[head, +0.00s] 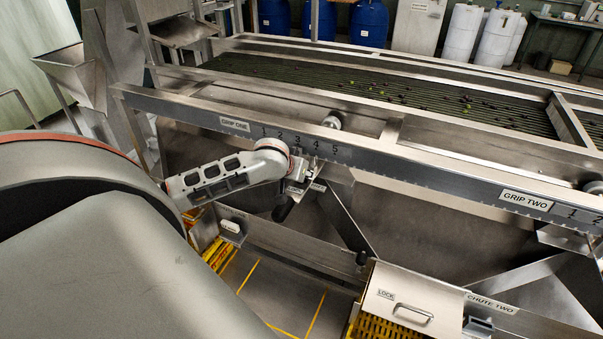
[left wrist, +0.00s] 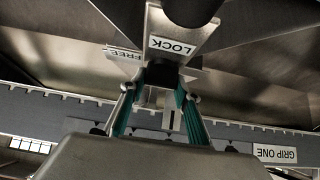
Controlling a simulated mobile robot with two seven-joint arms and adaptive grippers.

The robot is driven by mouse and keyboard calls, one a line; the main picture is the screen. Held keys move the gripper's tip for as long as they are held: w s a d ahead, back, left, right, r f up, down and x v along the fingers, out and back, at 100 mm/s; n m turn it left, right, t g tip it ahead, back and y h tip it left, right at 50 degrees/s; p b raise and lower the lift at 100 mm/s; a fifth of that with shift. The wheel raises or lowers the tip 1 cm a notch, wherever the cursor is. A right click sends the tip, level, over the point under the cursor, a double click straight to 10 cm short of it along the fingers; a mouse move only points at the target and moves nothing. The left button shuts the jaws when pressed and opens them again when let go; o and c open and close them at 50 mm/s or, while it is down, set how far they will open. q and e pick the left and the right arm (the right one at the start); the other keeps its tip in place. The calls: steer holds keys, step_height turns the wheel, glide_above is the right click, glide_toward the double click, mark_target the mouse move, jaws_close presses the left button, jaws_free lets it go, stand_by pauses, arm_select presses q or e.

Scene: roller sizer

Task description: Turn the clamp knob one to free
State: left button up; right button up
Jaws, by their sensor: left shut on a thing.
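Clamp knob one shows in the left wrist view as a dark block (left wrist: 160,76) between the teal fingers of my left gripper (left wrist: 162,88). The fingers are shut on it from both sides. The LOCK label (left wrist: 173,46) is close above it and the FREE label (left wrist: 125,55) is to its upper left, partly covered. In the head view my left gripper (head: 303,168) is at the front rail below the scale, and it hides most of the knob. The LOCK plate (head: 295,189) and FREE plate (head: 317,186) hang just below. My right gripper is not in view.
The GRIP ONE rail (head: 238,125) runs across in front of the roller bed (head: 400,85). A black handle (head: 283,208) hangs below the clamp. A chute cover with a handle (head: 410,300) stands at the lower right. The GRIP TWO label (head: 527,200) is farther right.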

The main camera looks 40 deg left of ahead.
arm_select(q)
steer(key=shift+s+f, duration=0.1)
steer(key=shift+f, duration=0.1)
steer(key=o, duration=0.9)
steer(key=shift+o, duration=1.2)
steer(key=shift+r, duration=0.1)
steer(key=shift+r, duration=0.1)
steer(key=v, duration=1.2)
